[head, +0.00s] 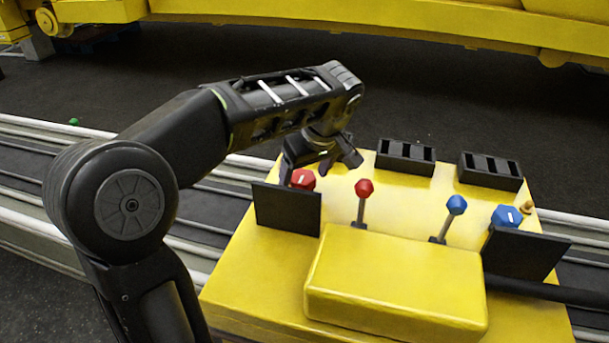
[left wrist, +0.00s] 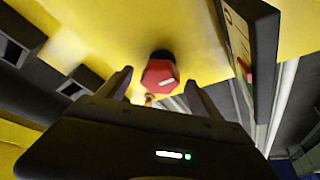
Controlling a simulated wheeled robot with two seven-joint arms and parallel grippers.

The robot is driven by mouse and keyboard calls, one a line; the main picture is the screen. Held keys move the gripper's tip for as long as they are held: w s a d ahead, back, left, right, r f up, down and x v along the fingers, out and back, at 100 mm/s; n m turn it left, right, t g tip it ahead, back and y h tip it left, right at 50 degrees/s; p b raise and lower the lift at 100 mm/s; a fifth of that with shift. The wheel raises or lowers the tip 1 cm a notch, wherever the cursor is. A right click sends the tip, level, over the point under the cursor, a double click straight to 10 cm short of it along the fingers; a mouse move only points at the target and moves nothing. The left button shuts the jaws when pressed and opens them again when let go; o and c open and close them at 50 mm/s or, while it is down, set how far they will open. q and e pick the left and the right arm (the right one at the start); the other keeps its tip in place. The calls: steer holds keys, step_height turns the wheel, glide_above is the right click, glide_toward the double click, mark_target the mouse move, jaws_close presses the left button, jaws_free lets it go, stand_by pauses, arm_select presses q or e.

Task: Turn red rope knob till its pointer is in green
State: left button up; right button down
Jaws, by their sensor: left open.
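The red rope knob (head: 303,179) is a faceted red knob with a white pointer mark, at the left of the yellow console, behind a black upright panel (head: 287,209). In the left wrist view the red knob (left wrist: 160,73) lies ahead, between the lines of my two fingers. My left gripper (head: 322,160) is open just above and beside the knob; its fingers (left wrist: 158,90) are spread with nothing between them. The panel's face (left wrist: 238,45) shows edge-on in the left wrist view, with a bit of green and red; where the pointer reads is unclear. My right gripper is not in view.
The yellow console (head: 250,270) also carries a red-topped lever (head: 364,188), a blue-topped lever (head: 456,205), a blue knob (head: 505,216) with another black panel (head: 525,254), and two black slotted boxes (head: 405,157) at the back. Rails run beside it.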

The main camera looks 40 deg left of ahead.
arm_select(q)
steer(key=shift+f, duration=0.2)
steer(key=shift+c, duration=0.2)
steer(key=c, duration=1.3)
steer(key=shift+a+m, duration=0.1)
steer(key=shift+m, duration=0.2)
